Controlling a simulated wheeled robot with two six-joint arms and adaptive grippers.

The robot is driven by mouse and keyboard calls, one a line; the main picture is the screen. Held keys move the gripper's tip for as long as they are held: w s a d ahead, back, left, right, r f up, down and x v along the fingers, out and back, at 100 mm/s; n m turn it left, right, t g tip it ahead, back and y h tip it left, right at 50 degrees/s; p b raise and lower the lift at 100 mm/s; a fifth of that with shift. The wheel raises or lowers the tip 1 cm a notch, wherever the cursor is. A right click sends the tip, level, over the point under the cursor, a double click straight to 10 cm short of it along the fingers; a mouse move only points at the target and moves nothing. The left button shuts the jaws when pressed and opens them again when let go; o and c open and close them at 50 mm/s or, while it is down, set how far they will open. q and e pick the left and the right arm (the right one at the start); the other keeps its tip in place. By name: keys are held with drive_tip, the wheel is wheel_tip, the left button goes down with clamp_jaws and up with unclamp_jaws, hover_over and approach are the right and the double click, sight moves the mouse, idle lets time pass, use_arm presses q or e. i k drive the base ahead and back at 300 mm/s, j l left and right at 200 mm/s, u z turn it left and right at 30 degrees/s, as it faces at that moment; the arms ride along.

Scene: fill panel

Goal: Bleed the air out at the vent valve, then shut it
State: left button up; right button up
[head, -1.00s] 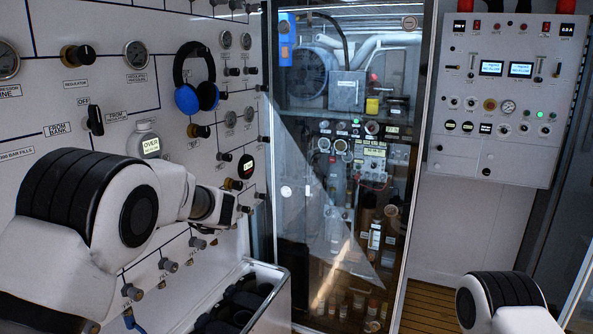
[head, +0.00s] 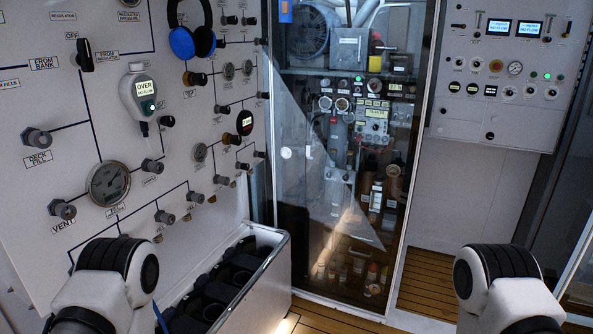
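The vent valve (head: 63,209) is a grey knob low on the left of the white wall panel, above a label (head: 63,227) reading VENT. Whether it is open or shut cannot be told. A round pressure gauge (head: 108,184) sits to its upper right. A similar knob (head: 37,138) marked DECK FILL is above it. My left arm shows at the bottom left, below the vent valve and apart from it. My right arm shows at the bottom right, away from the panel. Both grippers are outside the picture.
A white meter (head: 138,93) reading OVER is on the panel, and blue headphones (head: 190,40) hang above. An open white bin (head: 262,283) with dark items stands below the panel. A glass-fronted cabinet (head: 350,150) and a grey control box (head: 505,75) are further right.

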sight(67, 211)
drive_tip(key=j+u, duration=0.2)
drive_tip(key=u, duration=1.05)
